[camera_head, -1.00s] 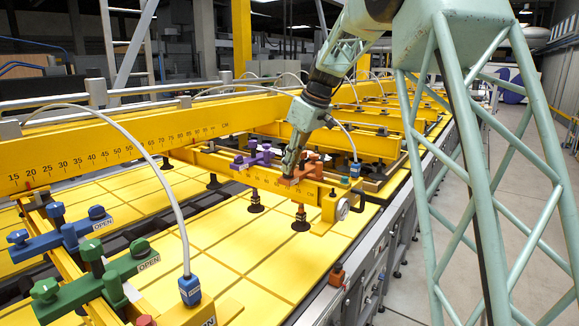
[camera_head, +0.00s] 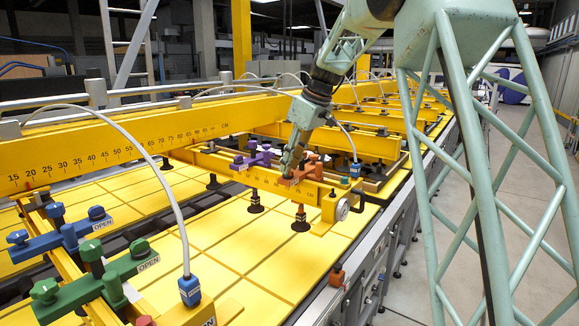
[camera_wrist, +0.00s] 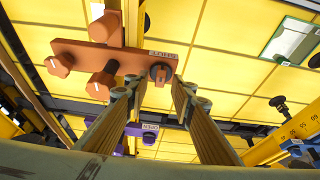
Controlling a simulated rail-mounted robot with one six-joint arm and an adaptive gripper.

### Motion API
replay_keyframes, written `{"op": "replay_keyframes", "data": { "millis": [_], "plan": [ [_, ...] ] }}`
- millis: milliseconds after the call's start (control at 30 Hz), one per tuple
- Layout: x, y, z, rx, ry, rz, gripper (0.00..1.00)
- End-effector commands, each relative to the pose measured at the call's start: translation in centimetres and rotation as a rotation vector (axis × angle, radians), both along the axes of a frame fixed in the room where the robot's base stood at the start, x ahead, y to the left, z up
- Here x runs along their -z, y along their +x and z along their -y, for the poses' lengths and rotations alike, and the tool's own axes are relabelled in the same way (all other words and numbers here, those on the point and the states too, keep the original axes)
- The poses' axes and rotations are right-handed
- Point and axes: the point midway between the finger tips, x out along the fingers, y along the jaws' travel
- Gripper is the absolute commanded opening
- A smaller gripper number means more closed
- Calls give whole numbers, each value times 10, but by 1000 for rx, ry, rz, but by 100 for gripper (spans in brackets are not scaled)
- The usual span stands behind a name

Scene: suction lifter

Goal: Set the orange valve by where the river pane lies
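The orange valve (camera_head: 312,172) sits on a yellow beam in the head view.
A purple valve (camera_head: 254,157) sits just left of the orange one. Blue (camera_head: 62,238) and green (camera_head: 118,268) valves stand at front left. Hoses, beams and suction cups crowd the yellow panels (camera_head: 245,255).

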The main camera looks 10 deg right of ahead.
Motion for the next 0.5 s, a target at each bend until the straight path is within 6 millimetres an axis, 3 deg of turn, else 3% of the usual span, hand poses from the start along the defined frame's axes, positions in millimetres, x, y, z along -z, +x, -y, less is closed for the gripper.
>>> {"op": "replay_keyframes", "data": {
  "millis": [500],
  "plan": [
    [-61,-18,17,0,0,1,23]
  ]
}}
